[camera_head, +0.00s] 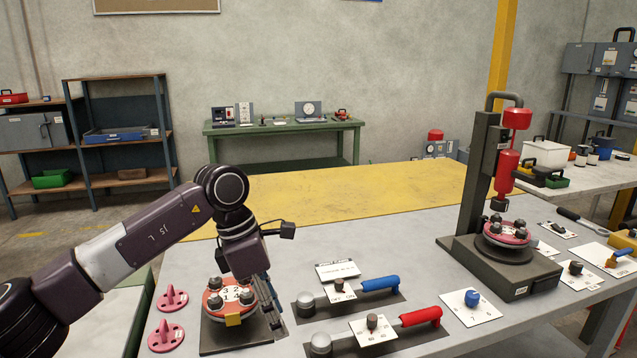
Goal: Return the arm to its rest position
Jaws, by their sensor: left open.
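My left arm comes in from the left, and its gripper (268,303) points down at the right side of a red flange fixture (212,308). The gripper is open. The flange has several dark bolts and a white numbered plate, and sits on a dark base plate. My gripper's fingers overlap its right edge in the picture; I cannot tell whether they touch it. Two pink flanged pieces (165,337) stand to the left of the fixture. My right gripper is not in view.
A press (480,180) holding another red flange (507,233) stands further right. A blue knob (472,297) sits on a white card. The yellow surface (350,205) behind is clear.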

